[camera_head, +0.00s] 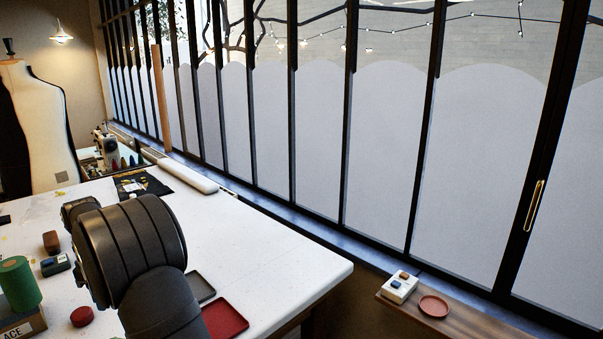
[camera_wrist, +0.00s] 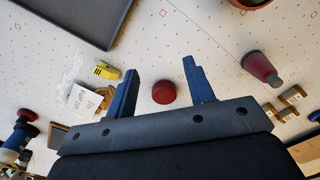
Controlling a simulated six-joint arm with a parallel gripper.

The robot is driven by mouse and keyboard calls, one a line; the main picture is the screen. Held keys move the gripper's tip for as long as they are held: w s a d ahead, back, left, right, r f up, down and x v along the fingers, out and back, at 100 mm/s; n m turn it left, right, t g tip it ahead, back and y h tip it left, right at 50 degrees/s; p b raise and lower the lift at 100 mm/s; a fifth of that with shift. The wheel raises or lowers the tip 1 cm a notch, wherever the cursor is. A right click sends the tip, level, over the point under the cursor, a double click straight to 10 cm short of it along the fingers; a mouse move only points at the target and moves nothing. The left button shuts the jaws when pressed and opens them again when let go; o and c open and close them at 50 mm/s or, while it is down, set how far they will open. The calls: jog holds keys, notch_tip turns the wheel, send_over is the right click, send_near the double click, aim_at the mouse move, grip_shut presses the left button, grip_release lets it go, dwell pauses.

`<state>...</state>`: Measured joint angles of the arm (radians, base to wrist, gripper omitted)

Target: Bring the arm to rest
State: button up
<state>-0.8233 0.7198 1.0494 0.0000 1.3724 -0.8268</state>
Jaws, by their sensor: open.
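My gripper (camera_wrist: 160,68) shows in the wrist view with its two blue fingers spread apart and nothing held between them. A red round object (camera_wrist: 163,92) appears in the gap between the fingers, on the speckled white tabletop; I cannot tell how far below the fingers it is. In the head view my dark arm reaches over the white table (camera_head: 270,255), and my gripper is hidden behind it.
In the head view a green cylinder (camera_head: 18,283), a red round piece (camera_head: 82,316), a red tray (camera_head: 225,320) and a dark tray (camera_head: 201,287) surround my arm. The wrist view shows a yellow item (camera_wrist: 107,71) and a dark red tapered object (camera_wrist: 261,67). The table's right part is clear.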

jog(key=shift+s+a+f, duration=0.1)
jog(key=shift+a+f, duration=0.15)
jog(key=shift+f, duration=0.5)
jog(key=shift+s+a+f, duration=0.1)
jog(key=shift+a+f, duration=0.15)
jog(key=shift+f, duration=0.45)
